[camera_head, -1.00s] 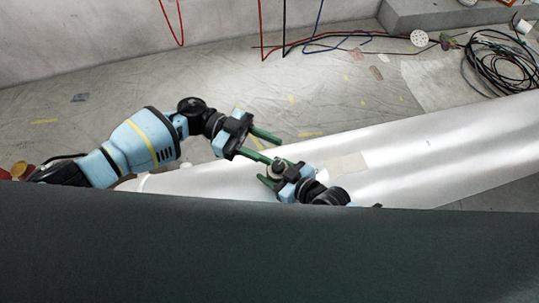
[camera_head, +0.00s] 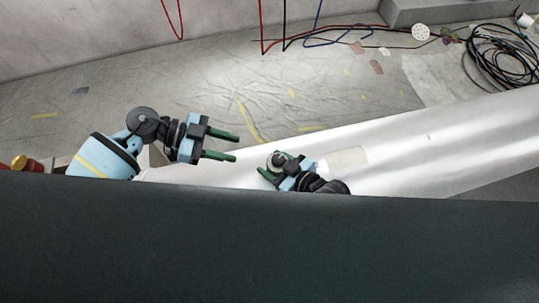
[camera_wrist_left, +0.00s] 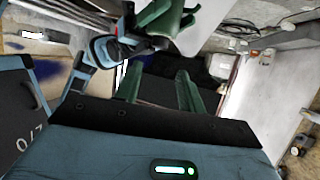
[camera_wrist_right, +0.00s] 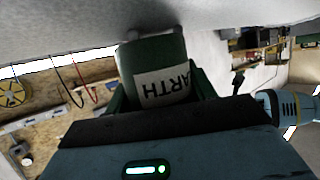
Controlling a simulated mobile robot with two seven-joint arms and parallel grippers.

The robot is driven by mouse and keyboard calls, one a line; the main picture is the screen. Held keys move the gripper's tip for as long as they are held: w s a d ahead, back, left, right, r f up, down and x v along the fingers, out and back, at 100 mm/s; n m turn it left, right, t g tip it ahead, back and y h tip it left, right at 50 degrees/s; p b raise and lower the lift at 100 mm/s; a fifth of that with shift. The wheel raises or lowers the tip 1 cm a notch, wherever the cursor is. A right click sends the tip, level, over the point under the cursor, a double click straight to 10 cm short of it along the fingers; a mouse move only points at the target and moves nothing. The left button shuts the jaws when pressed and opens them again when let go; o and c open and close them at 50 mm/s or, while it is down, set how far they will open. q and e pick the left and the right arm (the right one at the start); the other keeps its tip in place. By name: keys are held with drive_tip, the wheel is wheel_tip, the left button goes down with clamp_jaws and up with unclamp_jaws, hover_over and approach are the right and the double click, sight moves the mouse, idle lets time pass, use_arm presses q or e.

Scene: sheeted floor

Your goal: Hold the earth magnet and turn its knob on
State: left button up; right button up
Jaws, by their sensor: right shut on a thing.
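The earth magnet (camera_wrist_right: 160,72) is a green block with a white label reading "ARTH" in the right wrist view, its top edge close to a pale metal surface. My right gripper (camera_wrist_right: 158,95) is shut on it, one finger on each side.
A dark edge (camera_head: 270,250) covers the bottom of the head view. Black coiled cable (camera_head: 505,60) lies at the upper right, with red, black and blue cords (camera_head: 320,40) nearby. The sheeted floor (camera_head: 330,95) behind the grippers is mostly clear.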

sight(272, 158)
use_arm(q)
drive_tip(key=x, duration=1.1)
drive_tip(key=shift+d, duration=0.2)
drive_tip(key=c, duration=0.7)
